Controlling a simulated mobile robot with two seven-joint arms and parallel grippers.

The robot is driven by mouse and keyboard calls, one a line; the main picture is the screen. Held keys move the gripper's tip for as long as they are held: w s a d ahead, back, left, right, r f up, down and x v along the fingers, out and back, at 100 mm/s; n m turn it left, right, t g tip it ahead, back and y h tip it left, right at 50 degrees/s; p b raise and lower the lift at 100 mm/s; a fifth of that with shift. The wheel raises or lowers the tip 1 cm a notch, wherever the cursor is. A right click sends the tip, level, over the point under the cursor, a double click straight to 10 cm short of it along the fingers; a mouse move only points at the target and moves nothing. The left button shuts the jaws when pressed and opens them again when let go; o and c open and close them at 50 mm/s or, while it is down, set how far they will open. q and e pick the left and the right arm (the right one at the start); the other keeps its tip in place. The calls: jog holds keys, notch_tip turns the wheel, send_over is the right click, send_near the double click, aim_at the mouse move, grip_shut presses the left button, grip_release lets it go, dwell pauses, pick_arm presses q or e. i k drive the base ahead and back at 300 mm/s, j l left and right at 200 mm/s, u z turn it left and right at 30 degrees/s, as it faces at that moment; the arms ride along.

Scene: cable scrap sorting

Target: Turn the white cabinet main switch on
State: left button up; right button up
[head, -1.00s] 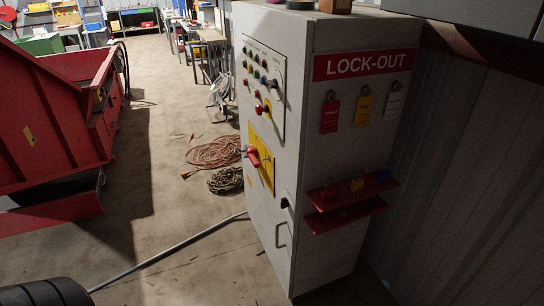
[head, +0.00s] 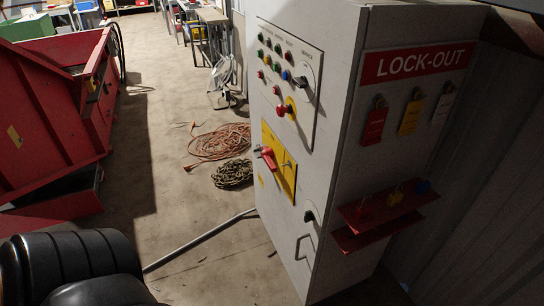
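The white cabinet (head: 345,140) stands right of centre, its front face turned to the left and seen at a steep angle. The main switch is a red handle (head: 267,157) on a yellow plate (head: 286,172), midway down that face. The handle sticks out and looks tilted; its on or off marking is too small to read. Above it is a panel (head: 305,65) with several coloured buttons, a red knob on yellow and a black selector. A black door handle (head: 309,216) sits below. Neither gripper is in view; only black parts of my arm show at bottom left.
The cabinet's right side has a LOCK-OUT sign (head: 418,63), hanging tags (head: 410,117) and a red shelf (head: 385,212) with padlocks. A red machine (head: 50,110) stands at left. An orange cable coil (head: 222,142), a dark coil (head: 233,174) and a metal bar (head: 200,238) lie on the floor.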

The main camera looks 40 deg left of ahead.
aim_at(267, 155)
jog(key=i+j, duration=0.1)
jog(key=j, duration=0.4)
jog(key=i+j, duration=0.15)
jog(key=j, duration=0.3)
jog(key=i+j, duration=0.1)
jog(key=j, duration=0.4)
jog(key=z, duration=0.05)
